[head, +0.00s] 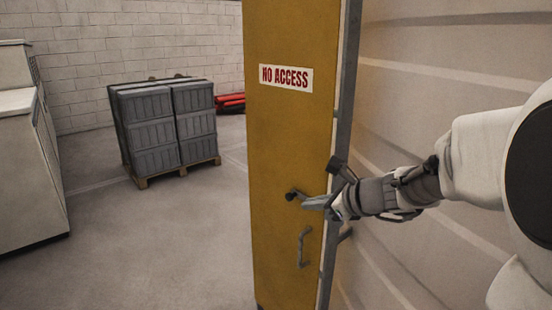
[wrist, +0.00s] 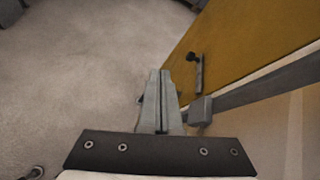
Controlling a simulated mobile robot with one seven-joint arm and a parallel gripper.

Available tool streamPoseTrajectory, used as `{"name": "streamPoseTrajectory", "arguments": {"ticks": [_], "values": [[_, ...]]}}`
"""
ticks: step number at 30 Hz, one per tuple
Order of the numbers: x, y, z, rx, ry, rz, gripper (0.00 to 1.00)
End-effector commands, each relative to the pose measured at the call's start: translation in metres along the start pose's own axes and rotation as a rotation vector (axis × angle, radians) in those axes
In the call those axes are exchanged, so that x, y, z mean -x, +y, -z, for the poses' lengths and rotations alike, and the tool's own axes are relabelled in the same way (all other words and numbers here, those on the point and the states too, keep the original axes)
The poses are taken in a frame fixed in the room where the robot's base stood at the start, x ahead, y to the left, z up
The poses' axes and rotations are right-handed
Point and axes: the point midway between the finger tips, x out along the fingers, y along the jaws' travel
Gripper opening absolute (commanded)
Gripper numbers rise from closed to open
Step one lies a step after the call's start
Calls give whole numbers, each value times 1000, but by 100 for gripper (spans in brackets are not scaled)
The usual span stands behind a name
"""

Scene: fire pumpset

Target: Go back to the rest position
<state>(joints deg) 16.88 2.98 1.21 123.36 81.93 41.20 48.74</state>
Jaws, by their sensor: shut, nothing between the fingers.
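My gripper (head: 318,202) is at the end of my arm, which reaches in from the right in the head view. Its fingers are shut and empty, pointing left in front of the yellow door (head: 285,140). The fingers also show in the wrist view (wrist: 160,78), side by side. A dark knob (head: 292,195) on the door is close to the fingertips in the head view. I cannot tell from that view whether they touch. In the wrist view the knob (wrist: 191,57) is apart from the fingers, to their right.
A D-shaped handle (head: 303,247) is low on the door, below a "NO ACCESS" sign (head: 286,77). A pallet of grey crates (head: 165,135) stands behind, with red items (head: 231,102) beside it. A pale cabinet (head: 25,155) is at left. The floor between is clear.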

Motion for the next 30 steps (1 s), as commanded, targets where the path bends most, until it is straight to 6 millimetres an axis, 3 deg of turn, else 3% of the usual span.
{"name": "streamPoseTrajectory", "arguments": {"ticks": [3,7,15,22,30], "values": [[26,49,-16,363,40,-101,0],[55,96,-15,751,89,-213,0],[123,160,18,1530,209,-447,0],[173,174,53,2040,331,-635,0],[193,173,68,2234,396,-728,0]]}}
